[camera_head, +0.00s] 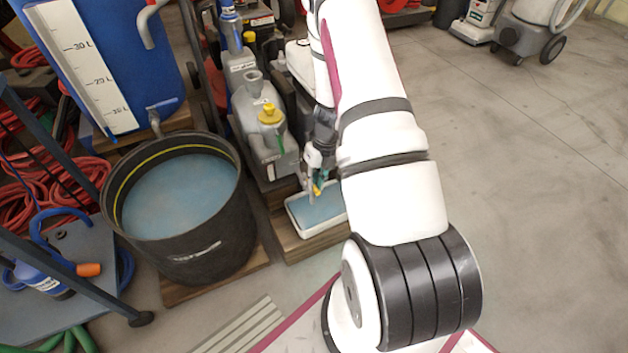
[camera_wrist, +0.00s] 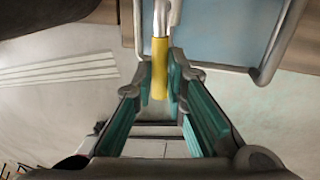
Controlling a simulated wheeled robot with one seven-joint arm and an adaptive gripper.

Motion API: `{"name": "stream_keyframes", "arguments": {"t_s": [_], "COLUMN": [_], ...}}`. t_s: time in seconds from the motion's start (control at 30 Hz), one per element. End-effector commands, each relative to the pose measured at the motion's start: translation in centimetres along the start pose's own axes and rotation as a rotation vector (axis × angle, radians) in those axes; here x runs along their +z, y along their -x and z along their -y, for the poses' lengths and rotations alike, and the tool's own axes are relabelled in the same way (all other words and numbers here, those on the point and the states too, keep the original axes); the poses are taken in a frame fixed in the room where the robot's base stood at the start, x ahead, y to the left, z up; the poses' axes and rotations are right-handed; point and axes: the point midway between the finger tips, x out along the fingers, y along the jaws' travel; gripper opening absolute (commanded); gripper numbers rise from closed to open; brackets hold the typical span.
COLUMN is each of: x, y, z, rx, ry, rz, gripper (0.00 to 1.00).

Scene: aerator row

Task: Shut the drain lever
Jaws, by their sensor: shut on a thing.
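The drain lever (camera_wrist: 159,62) has a yellow grip on a metal stem and shows at the top middle of the wrist view. My gripper (camera_wrist: 160,85) has its teal-padded fingers on either side of the yellow grip and is shut on it. In the head view my gripper (camera_head: 316,184) is low beside the grey machine, just above a white-rimmed tray (camera_head: 322,229) of blue water. A bit of yellow shows between the fingers there. My arm hides part of the machine, and the valve behind the lever is hard to make out.
A grey machine (camera_head: 258,112) with a yellow cap stands behind and left of my gripper. A black tub (camera_head: 206,240) of bluish water stands on a wooden board to the left, under a blue tank (camera_head: 150,75). Open concrete floor lies to the right.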

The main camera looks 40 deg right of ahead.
Motion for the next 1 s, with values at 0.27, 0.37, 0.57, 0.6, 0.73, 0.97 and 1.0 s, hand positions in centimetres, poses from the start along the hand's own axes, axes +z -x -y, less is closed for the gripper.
{"name": "stream_keyframes", "arguments": {"t_s": [0.27,0.37,0.57,0.6,0.73,0.97,1.0], "x": [0.2,0.4,0.9,1.0,1.4,2.3,2.5], "y": [0.4,0.5,0.6,0.6,0.7,0.8,0.8], "z": [1.0,1.5,2.4,2.6,3.1,3.9,4.0], "rx": [-0.001,-0.002,-0.001,-0.001,-0.001,-0.001,-0.001], "ry": [0.185,0.276,0.464,0.502,0.623,0.838,0.875], "rz": [-0.038,-0.056,-0.093,-0.101,-0.125,-0.167,-0.174], "gripper": [0.00,0.00,0.00,0.00,0.00,0.00,0.00]}}
